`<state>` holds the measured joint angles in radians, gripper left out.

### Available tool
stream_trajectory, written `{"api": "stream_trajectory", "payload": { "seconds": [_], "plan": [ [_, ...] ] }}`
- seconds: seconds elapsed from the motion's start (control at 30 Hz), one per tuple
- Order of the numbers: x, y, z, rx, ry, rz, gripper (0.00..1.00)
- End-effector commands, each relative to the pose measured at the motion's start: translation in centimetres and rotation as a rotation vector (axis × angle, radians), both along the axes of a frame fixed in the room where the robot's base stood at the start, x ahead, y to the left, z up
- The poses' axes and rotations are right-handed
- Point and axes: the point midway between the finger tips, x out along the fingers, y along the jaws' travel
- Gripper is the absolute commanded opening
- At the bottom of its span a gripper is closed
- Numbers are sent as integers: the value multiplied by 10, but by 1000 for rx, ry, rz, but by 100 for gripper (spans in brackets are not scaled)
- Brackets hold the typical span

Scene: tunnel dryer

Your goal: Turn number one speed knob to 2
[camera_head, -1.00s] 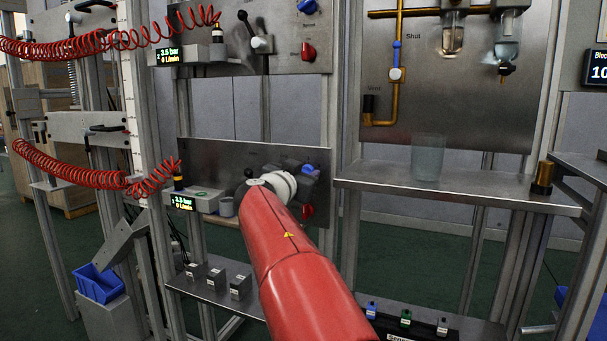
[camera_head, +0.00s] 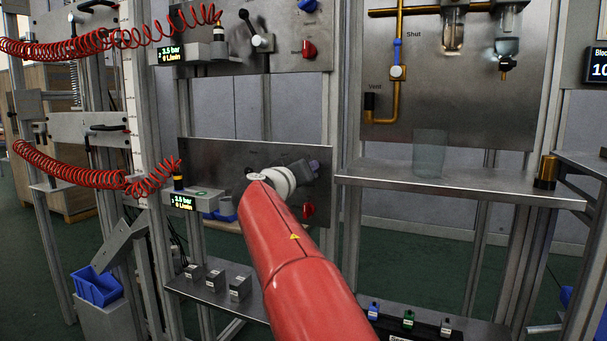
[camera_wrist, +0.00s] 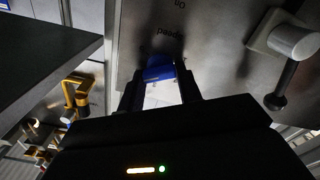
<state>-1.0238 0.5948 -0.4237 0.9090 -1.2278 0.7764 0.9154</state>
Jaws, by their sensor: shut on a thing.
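In the wrist view my gripper (camera_wrist: 160,88) has its dark fingers on either side of a blue knob (camera_wrist: 158,73), shut on it. The knob sits on a metal panel (camera_wrist: 215,45) under an upside-down "Speed" label. In the head view my gripper (camera_head: 313,168) is at the right part of the lower panel (camera_head: 215,155), and my red arm hides part of that panel. Only a small bluish bit shows at the fingertips there. The knob's pointer and setting cannot be read. Another blue knob (camera_head: 307,5) is on the upper panel, at the picture's top edge.
A red knob (camera_head: 308,210) is just below my gripper. A lever (camera_wrist: 284,62) stands out from the panel close to my gripper in the wrist view. A shelf (camera_head: 460,187) with a clear beaker (camera_head: 429,153) is at the right. Red coiled hoses (camera_head: 70,165) hang at the left.

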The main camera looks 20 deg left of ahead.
Motion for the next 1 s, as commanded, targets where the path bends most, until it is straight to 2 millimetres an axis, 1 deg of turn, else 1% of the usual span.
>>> {"api": "stream_trajectory", "payload": {
  "seconds": [1.0],
  "plan": [
    [0, 4, 0, -962, 74, 4, 12]
  ]
}}
